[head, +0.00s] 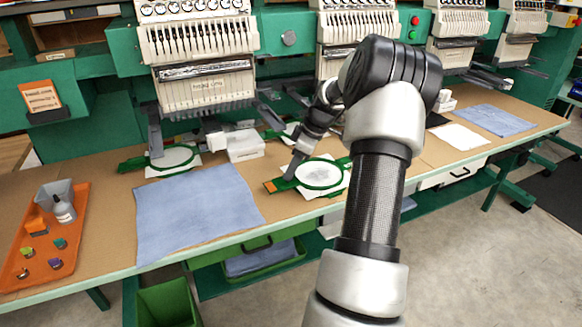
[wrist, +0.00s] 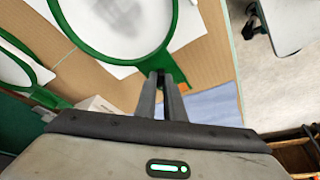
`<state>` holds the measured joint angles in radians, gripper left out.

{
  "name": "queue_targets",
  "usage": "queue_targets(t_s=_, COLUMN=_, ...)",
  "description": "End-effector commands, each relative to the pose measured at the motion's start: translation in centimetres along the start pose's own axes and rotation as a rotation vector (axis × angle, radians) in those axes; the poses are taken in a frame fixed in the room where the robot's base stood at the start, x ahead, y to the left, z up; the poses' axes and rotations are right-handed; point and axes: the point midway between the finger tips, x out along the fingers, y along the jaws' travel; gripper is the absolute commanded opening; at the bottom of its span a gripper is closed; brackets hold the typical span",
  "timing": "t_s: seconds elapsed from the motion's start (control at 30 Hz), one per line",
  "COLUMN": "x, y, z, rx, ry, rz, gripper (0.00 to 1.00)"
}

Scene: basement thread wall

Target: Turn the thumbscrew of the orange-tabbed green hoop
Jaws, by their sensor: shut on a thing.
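The green hoop (head: 341,178) with the orange tab (head: 270,187) lies on the table, holding white cloth. Its ring (wrist: 118,60) fills the top of the wrist view, with a grey mark on the cloth. My gripper (head: 289,174) reaches down to the hoop's left side, close to the orange tab. In the wrist view my gripper (wrist: 163,76) has its two dark fingers close together at the ring's near edge, where the thumbscrew sits. The fingers are shut on the thumbscrew, which they mostly hide.
Another green hoop (head: 172,158) lies to the left under an embroidery machine (head: 200,90). A blue cloth (head: 195,208) covers the table's front. An orange tray (head: 75,222) with a bottle stands at the far left. A white box (head: 244,146) stands behind the hoop.

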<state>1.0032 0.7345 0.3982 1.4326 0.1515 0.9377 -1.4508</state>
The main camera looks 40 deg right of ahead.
Motion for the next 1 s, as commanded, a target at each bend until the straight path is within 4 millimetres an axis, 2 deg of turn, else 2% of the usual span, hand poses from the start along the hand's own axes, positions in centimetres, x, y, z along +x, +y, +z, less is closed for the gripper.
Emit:
queue_targets(t_s=0.4, x=0.01, y=0.24, z=0.09, rx=-0.151, ry=-0.001, rz=-0.062, gripper=0.00)
queue_targets(t_s=0.9, x=0.10, y=0.25, z=0.13, rx=-0.166, ry=-0.002, rz=-0.068, gripper=0.00)
queue_targets(t_s=0.93, x=0.10, y=0.25, z=0.13, rx=-0.166, ry=-0.002, rz=-0.068, gripper=0.12)
queue_targets(t_s=1.0, x=0.10, y=0.24, z=0.12, rx=-0.166, ry=-0.002, rz=-0.068, gripper=0.24)
